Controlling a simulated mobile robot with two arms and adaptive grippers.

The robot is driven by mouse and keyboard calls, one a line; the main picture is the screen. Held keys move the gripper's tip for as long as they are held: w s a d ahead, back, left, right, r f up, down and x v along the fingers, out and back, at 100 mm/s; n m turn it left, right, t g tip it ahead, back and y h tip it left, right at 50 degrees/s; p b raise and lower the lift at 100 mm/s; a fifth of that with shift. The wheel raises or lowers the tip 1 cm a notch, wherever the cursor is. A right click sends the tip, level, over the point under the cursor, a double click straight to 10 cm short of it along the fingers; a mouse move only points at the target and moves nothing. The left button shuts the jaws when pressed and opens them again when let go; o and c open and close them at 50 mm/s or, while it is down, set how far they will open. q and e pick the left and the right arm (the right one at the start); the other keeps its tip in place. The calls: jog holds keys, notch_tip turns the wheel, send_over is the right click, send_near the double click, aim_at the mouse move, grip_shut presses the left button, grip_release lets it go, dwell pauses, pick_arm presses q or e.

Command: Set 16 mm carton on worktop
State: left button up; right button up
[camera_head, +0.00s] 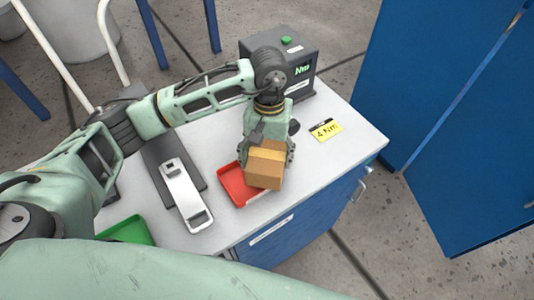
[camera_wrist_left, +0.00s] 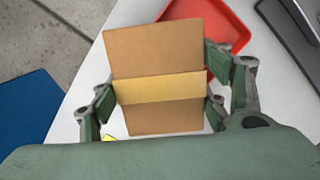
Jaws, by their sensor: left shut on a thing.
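A brown carton (camera_head: 264,172) with a lighter tape band is held by my left gripper (camera_head: 266,154) over the right part of the worktop (camera_head: 318,158). In the left wrist view the carton (camera_wrist_left: 155,50) sits between the two fingers of the left gripper (camera_wrist_left: 160,95), which touch its sides. The carton covers part of a red tray (camera_head: 234,186). I cannot tell how high the carton is above the worktop. No size marking on the carton is readable. My right gripper is not in view.
A grey device (camera_head: 310,75) with a green button stands at the back. A yellow card (camera_head: 326,130) lies to the right. A silver tool on a dark base (camera_head: 182,190) and a green tray (camera_head: 128,230) are to the left. Blue cabinets (camera_head: 470,150) stand right.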

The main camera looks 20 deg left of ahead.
aim_at(269, 150)
pick_arm(q)
jog(key=shift+w+f, duration=0.1)
jog(key=shift+f, duration=0.05)
jog(key=o, duration=2.1)
jog(key=shift+r, duration=0.4)
notch_tip(269, 150, up, 12)
jog(key=w+b, duration=0.1)
jog(key=b, duration=0.2)
jog(key=shift+f+b, duration=0.25)
jog(key=shift+b, duration=0.1)
